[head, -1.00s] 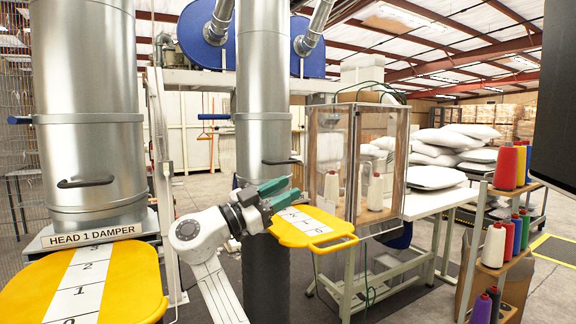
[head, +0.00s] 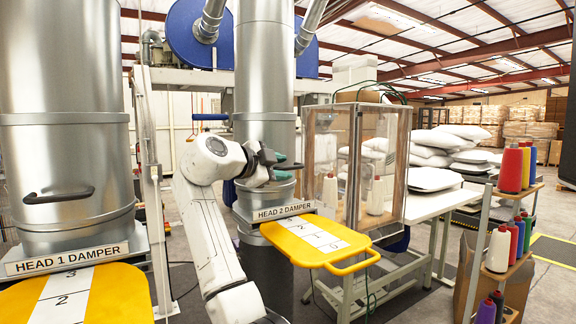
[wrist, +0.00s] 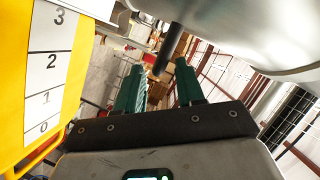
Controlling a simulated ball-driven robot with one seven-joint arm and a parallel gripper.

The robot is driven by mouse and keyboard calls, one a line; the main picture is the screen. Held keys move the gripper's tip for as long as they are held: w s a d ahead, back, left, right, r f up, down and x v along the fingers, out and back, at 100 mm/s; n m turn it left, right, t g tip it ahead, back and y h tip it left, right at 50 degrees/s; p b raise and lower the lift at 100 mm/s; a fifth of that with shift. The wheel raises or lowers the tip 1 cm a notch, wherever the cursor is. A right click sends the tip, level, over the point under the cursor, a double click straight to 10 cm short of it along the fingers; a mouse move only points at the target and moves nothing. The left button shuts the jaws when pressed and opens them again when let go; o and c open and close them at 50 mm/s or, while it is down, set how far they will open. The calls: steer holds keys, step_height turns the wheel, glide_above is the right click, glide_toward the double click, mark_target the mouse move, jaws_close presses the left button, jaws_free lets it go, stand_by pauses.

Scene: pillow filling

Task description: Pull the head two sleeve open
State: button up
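The head two sleeve (head: 263,85) is a tall silver metal cylinder above the HEAD 2 DAMPER label (head: 283,212). In the wrist view its curved silver surface (wrist: 262,30) fills the upper right. Its dark handle (wrist: 172,48) extends from the sleeve, with its near end between my fingertips. My gripper (head: 284,170) is in front of the sleeve, low down, partly hidden by my arm. In the wrist view my gripper (wrist: 160,68) is open, with a gap between each green finger and the handle.
The yellow head two damper plate (head: 318,246), numbered and with a loop handle, juts out below my gripper. The head one sleeve (head: 65,120) and its yellow plate (head: 125,290) stand at left. A clear cabinet (head: 350,165) stands close on the right, beside a thread rack (head: 478,235).

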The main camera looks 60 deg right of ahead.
steer(key=shift+x, duration=1.65)
jaws_close()
